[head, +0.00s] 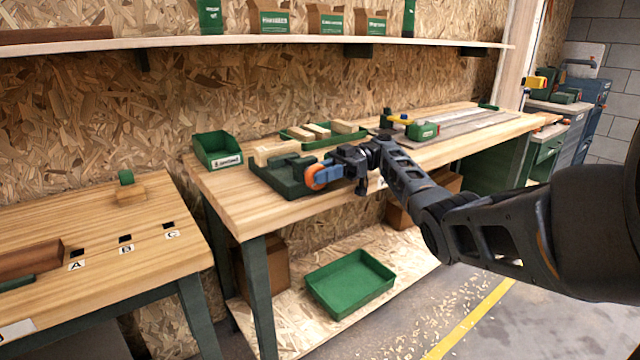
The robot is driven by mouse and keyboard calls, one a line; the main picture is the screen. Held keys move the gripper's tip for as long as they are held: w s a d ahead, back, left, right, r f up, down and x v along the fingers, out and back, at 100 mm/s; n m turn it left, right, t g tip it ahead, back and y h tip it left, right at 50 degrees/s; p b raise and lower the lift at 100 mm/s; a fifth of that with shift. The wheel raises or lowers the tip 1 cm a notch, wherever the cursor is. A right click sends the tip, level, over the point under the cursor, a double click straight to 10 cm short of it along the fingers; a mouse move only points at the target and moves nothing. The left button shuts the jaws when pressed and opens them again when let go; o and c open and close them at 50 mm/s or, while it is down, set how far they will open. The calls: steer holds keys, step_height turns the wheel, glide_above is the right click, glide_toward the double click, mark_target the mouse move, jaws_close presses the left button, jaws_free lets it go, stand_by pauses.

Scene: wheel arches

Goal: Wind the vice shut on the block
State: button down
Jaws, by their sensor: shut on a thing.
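The green vice (281,181) sits at the front left part of the workbench. A pale wooden block (276,152) shows at its upper back side; I cannot tell whether the jaws touch it. An orange round handle (314,178) is at the vice's right side, partly hidden by my gripper. My gripper (322,174), with blue fingers, reaches in from the right and is shut on the orange handle. The fingertips' exact contact is too small to see.
A green bin (217,149) stands behind the vice at left. A green tray (300,138) with pale wooden blocks lies behind it. A green tool (422,131) stands farther right. A shelf (250,41) runs above. A lower bench (110,243) stands at left.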

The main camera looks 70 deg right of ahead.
steer(key=shift+s+f+t+y+b, duration=0.1)
steer(key=shift+f+t+y+b, duration=0.3)
steer(key=shift+b, duration=0.45)
steer(key=shift+d+r+y, duration=0.1)
steer(key=shift+r+y, duration=0.2)
steer(key=c, duration=1.3)
jaws_free()
steer(key=shift+o, duration=0.2)
steer(key=b+v, duration=0.7)
steer(key=shift+s+d+b, duration=0.2)
steer(key=shift+d+b, duration=0.15)
steer(key=shift+b, duration=0.05)
steer(key=shift+f, duration=0.1)
